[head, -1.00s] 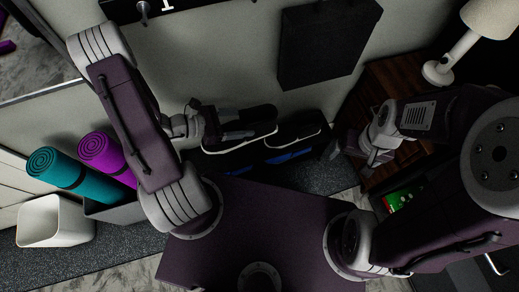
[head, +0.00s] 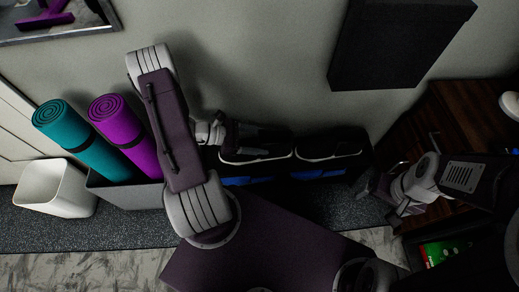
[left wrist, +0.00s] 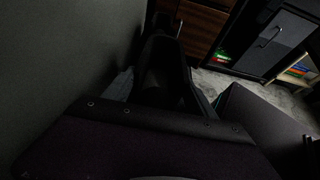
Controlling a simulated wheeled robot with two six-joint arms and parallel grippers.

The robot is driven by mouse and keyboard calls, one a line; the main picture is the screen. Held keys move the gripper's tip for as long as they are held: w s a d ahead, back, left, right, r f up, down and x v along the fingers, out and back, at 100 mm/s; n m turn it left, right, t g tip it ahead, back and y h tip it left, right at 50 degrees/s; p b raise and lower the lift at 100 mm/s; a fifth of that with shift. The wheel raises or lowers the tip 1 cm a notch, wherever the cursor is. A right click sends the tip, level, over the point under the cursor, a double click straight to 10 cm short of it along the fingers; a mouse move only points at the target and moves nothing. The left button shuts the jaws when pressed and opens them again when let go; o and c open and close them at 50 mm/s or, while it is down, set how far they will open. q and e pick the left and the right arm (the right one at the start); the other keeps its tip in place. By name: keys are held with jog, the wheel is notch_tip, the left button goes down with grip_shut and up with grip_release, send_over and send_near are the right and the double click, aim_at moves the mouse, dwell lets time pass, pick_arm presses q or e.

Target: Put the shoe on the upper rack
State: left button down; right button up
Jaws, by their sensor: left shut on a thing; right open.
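A black shoe with a white sole (head: 258,156) is at the dark rack by the wall, in the head view. My left gripper (head: 245,134) is shut on it from the left. It is beside a second black shoe with a white sole (head: 330,152) and about level with it. I cannot tell whether the held shoe rests on the upper rack (head: 364,152). Blue things (head: 320,173) show on a lower level. In the left wrist view, the dark shape of the held shoe (left wrist: 165,75) fills the middle. My right gripper (head: 380,188) is open and empty, right of the rack.
Purple (head: 115,125) and teal (head: 75,135) rolled mats stand in a grey bin (head: 130,193) at left, beside a white bin (head: 55,190). A wooden cabinet (head: 435,125) stands right. A black panel (head: 395,45) hangs on the wall above.

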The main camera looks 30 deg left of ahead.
aim_at(256, 145)
pick_arm(q)
jog(key=shift+w+a+f, duration=0.4)
jog(key=shift+a+f, duration=0.1)
jog(key=shift+a, duration=0.3)
notch_tip(256, 145, down, 4)
jog(key=b, duration=0.3)
jog(key=shift+f+b, duration=0.1)
jog(key=shift+b, duration=0.3)
jog(key=shift+c, duration=1.4)
grip_release()
pick_arm(e)
notch_tip(256, 145, down, 4)
jog(key=shift+f, duration=0.15)
